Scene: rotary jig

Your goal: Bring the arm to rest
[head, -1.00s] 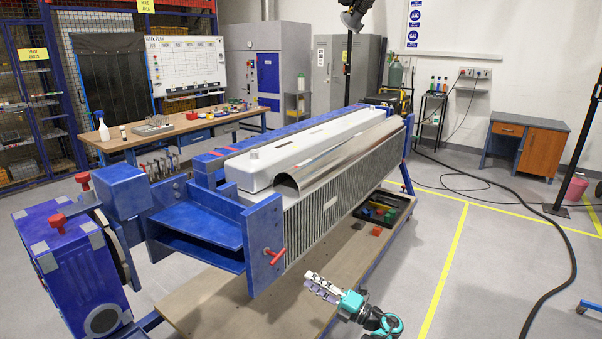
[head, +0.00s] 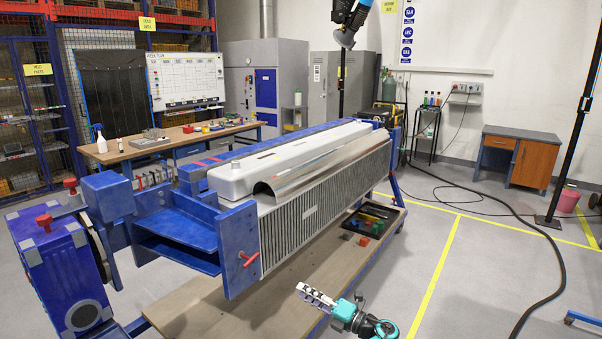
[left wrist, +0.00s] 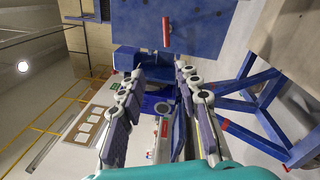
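My left gripper (head: 312,293) shows low in the head view, with grey-white fingers and a teal body. It is in front of the jig's near end plate, to its right, with clear space between them. In the left wrist view its two fingers (left wrist: 152,88) stand apart with nothing between them, so it is open. Beyond them is a blue plate with a red handle (left wrist: 166,33). The blue rotary jig (head: 238,245) carries a long ribbed part with a white top and a curved metal sheet (head: 325,160). My right gripper is in neither view.
A wooden base board (head: 195,305) lies under the jig, with a dark tray of coloured blocks (head: 368,218) on it. A black cable (head: 562,265) runs over the floor at the right. The floor right of my gripper, past the yellow line (head: 437,270), is mostly clear.

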